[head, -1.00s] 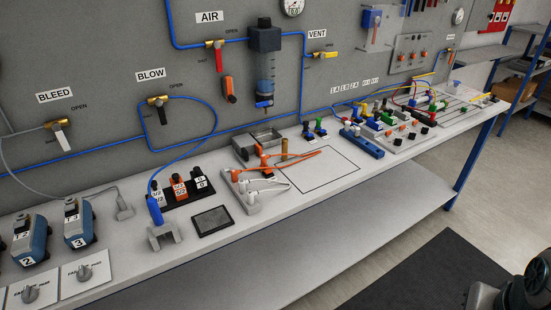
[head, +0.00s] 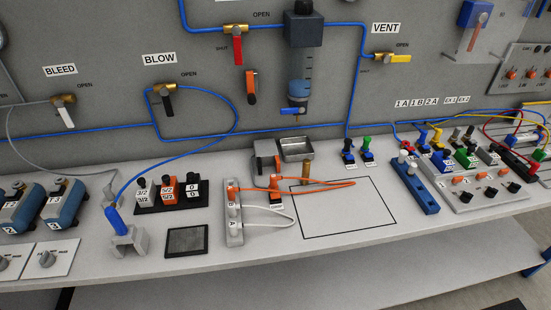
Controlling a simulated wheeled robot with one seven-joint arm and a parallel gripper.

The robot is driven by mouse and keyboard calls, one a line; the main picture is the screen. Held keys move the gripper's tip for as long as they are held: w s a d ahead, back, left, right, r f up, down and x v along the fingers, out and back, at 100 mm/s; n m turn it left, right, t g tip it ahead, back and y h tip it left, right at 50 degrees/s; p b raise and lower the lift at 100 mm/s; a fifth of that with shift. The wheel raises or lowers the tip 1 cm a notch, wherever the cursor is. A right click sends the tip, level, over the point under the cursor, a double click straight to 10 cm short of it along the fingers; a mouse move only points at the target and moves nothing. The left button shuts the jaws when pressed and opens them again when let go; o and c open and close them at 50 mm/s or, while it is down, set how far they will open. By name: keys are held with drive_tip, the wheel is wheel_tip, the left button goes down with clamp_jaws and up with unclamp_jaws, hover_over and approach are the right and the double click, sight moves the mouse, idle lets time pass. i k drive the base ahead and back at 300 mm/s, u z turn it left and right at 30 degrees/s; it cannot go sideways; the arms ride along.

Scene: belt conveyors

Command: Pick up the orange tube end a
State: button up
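The orange tube (head: 325,186) lies in a long narrow loop on the bench, its bend reaching into the black outlined rectangle. One orange end (head: 232,190) stands at the back of a grey holder block (head: 235,238). Another orange upright piece (head: 274,182) stands to its right, in front of the small metal tray, at the tube's other side. I cannot read which end is marked a. White tubing (head: 285,207) loops from the same holder block, below the orange tube. My gripper is not in view.
The outlined rectangle (head: 342,225) is mostly bare. A metal tray (head: 297,148) and brass fitting (head: 306,165) stand behind the tube. A dark plate (head: 187,241) and black valve stand (head: 150,208) lie left; a blue block (head: 415,190) lies right. The panel rises behind.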

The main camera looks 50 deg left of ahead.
sight(231, 191)
drive_tip(key=u, duration=0.9)
drive_tip(key=i, duration=0.85)
drive_tip(key=u, duration=1)
